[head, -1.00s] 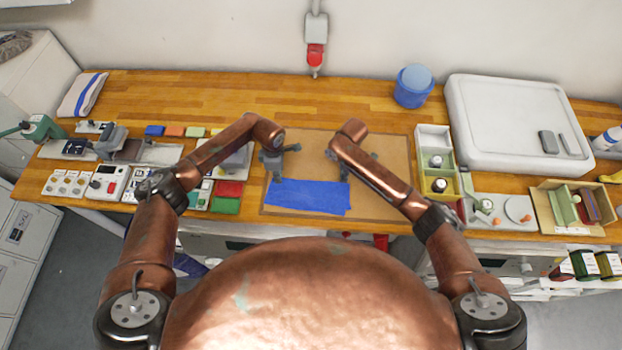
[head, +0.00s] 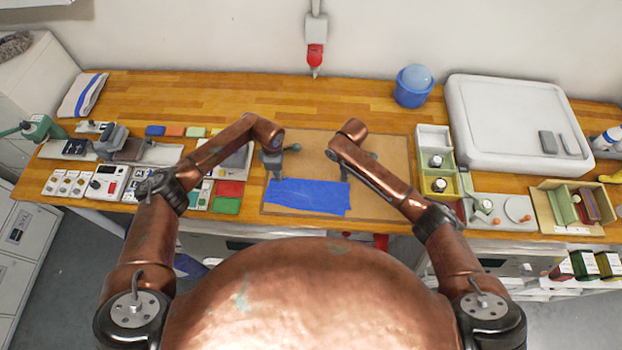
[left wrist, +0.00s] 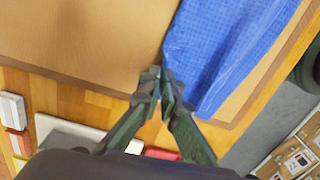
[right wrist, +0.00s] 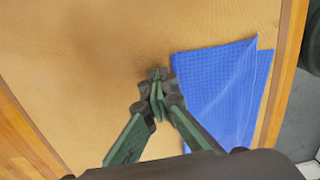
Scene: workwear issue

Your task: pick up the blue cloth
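The blue cloth (head: 308,197) lies flat on the brown mat, near its front edge. My left gripper (head: 274,172) is just beyond the cloth's far left corner. In the left wrist view, its fingertips (left wrist: 162,88) are together beside the edge of the cloth (left wrist: 225,50). My right gripper (head: 347,172) is near the far right corner, partly hidden by its arm. In the right wrist view, its fingertips (right wrist: 156,88) are together over the mat, just beside the cloth (right wrist: 220,90). No cloth shows between either pair of fingertips, and I cannot tell whether they touch it.
The brown mat (head: 385,190) has bare room right of the cloth. Red and green pieces (head: 227,206) lie left of it. A divided tray (head: 436,160) stands to the right. A blue tub (head: 411,92) is at the back. The bench's front edge is close to the cloth.

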